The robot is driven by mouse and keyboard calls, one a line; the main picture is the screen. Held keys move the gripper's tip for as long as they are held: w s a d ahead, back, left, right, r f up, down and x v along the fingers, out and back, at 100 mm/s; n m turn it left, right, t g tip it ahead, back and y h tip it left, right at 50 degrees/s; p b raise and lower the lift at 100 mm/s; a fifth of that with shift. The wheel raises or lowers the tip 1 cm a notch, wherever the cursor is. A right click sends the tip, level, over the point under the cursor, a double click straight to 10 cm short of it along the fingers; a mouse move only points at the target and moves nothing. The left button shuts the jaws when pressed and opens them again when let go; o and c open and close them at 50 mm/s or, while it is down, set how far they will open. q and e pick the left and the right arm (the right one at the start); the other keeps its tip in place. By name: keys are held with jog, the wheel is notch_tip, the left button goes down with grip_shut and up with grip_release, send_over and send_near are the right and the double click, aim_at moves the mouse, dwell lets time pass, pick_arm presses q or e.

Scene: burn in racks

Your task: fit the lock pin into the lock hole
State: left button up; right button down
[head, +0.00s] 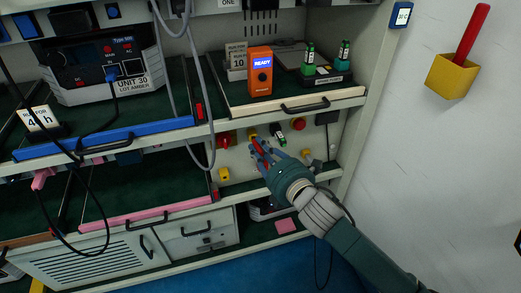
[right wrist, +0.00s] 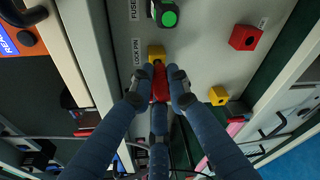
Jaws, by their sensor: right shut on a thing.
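My right gripper (head: 262,152) reaches the panel below the shelf in the head view. In the right wrist view its blue fingers (right wrist: 160,88) are shut around the red lock pin (right wrist: 160,82). The red pin also shows between the fingers in the head view (head: 262,149). A yellow block (right wrist: 156,53) beside the "LOCK PIN" label sits right at the pin's far end; it also shows in the head view (head: 252,133). The lock hole is hidden, and I cannot tell whether the pin's tip is inside it. My left gripper is not in view.
A green-ended fuse (right wrist: 168,17) sits near the "FUSE" label. A red block (right wrist: 245,38) and another yellow block (right wrist: 218,96) are on the panel. An orange "READY" device (head: 260,72) stands on the shelf above. A grey cable (head: 186,90) hangs left of the hand.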

jog(key=shift+w+a, duration=0.2)
jog(key=shift+w, duration=0.4)
